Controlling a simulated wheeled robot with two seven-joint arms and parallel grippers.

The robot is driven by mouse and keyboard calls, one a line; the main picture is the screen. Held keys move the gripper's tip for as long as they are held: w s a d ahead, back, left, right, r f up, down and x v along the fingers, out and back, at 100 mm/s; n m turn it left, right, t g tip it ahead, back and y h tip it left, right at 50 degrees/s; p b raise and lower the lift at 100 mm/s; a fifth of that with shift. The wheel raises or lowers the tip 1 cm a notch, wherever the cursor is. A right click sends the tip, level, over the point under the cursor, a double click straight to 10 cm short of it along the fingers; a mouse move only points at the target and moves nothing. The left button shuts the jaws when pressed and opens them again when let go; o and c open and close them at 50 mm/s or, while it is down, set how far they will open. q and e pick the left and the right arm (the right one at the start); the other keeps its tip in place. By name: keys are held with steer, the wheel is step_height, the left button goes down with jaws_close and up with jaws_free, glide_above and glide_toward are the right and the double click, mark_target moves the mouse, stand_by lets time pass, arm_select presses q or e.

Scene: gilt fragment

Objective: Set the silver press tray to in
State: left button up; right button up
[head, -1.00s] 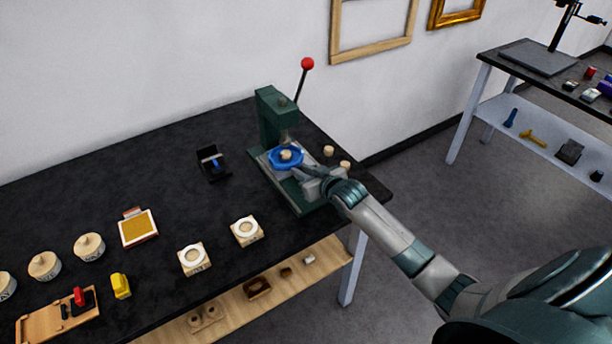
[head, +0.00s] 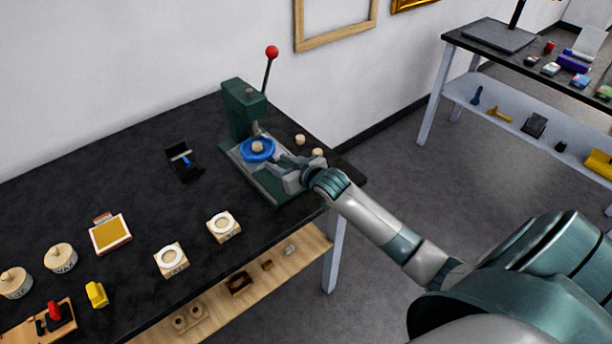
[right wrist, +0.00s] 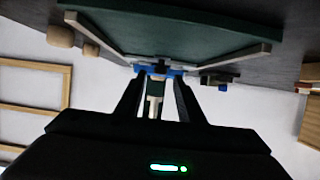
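A dark green hand press (head: 240,112) with a red-knobbed lever stands at the back right of the table. A blue ring (head: 257,149) with a pale round piece in its middle sits under the press head. Silver-grey metal, seemingly the press tray (head: 270,168), shows at the ring's front right, partly hidden by my gripper. My right gripper (head: 291,176) is at the front right of the press. In the right wrist view its two fingers stand apart, with a narrow pale bar (right wrist: 155,100) between them and gaps visible beside it. My left gripper is out of view.
Two small wooden pieces (head: 300,139) lie right of the press, close to my right gripper. A black holder with a blue part (head: 183,161) stands left of it. Two pale square blocks with white rings (head: 223,226) stand in front. The table middle is mostly clear.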

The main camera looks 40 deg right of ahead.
steer(key=b+v, duration=0.2)
steer(key=v, duration=1.2)
steer(key=shift+b, duration=0.35)
steer(key=shift+s, duration=0.1)
